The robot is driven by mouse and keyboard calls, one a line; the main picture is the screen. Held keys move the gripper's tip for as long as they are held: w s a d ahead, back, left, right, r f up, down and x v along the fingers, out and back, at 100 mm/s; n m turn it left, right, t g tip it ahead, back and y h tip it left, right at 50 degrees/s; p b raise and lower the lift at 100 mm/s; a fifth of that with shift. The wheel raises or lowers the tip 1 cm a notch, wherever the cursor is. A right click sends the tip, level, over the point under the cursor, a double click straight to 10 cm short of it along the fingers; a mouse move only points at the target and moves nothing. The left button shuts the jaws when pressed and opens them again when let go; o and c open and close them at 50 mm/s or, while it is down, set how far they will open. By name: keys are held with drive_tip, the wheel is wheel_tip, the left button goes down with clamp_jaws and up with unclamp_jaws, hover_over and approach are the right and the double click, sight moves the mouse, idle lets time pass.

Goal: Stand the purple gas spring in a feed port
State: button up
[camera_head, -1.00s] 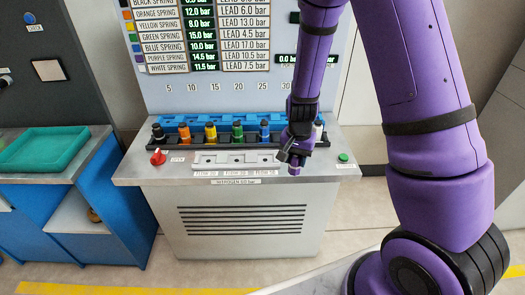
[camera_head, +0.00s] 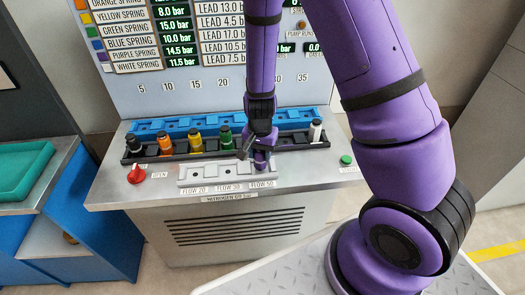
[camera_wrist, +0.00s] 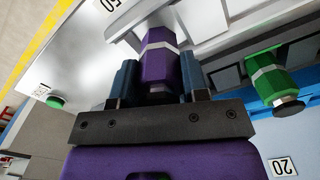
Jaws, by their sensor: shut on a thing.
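The purple gas spring (camera_head: 261,158) is held by my gripper (camera_head: 258,150), low over the right end of the light grey feed port block (camera_head: 213,179). In the wrist view, both fingers are shut around the purple spring (camera_wrist: 160,58), which has a pale band. Its far end is against or just above the pale block; I cannot tell whether it is seated in a port. The block has several ports with flow labels below; the left and middle ones look empty. My wrist and gripper hide most of the right port.
A black rack (camera_head: 185,154) behind holds black, orange, yellow, green (camera_head: 225,137) and white (camera_head: 316,131) springs. A blue rail (camera_head: 180,127) runs behind it. A red knob (camera_head: 136,174) is left, a green button (camera_head: 346,160) right. A teal tray (camera_head: 20,170) stands far left.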

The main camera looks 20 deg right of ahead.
drive_tip(key=shift+a+f, duration=0.1)
drive_tip(key=shift+f, duration=0.55)
drive_tip(key=o, duration=1.1)
drive_tip(key=shift+f, duration=0.15)
wheel_tip(320, 180, up, 13)
drive_tip(key=shift+r, duration=0.15)
drive_tip(key=s+d+r+n+t+y, duration=0.1)
drive_tip(key=s+d+r+n, duration=0.15)
drive_tip(key=r, duration=0.55)
drive_tip(key=s+d+r+n+t+y, duration=0.15)
drive_tip(key=s+r, duration=0.25)
drive_tip(key=r, duration=0.4)
drive_tip(key=shift+s+d+r+n+t+h, duration=0.45)
drive_tip(key=shift+s+r+n, duration=0.25)
drive_tip(key=shift+s+r, duration=1.45)
drive_tip(key=shift+s+d+r+n+t+h, duration=0.6)
drive_tip(key=shift+s+r, duration=0.85)
drive_tip(key=shift+s, duration=1.25)
drive_tip(key=shift+s+d+r+n+t+h, duration=0.25)
drive_tip(key=shift+s+d+r+n, duration=0.4)
drive_tip(key=shift+s+r, duration=1.5)
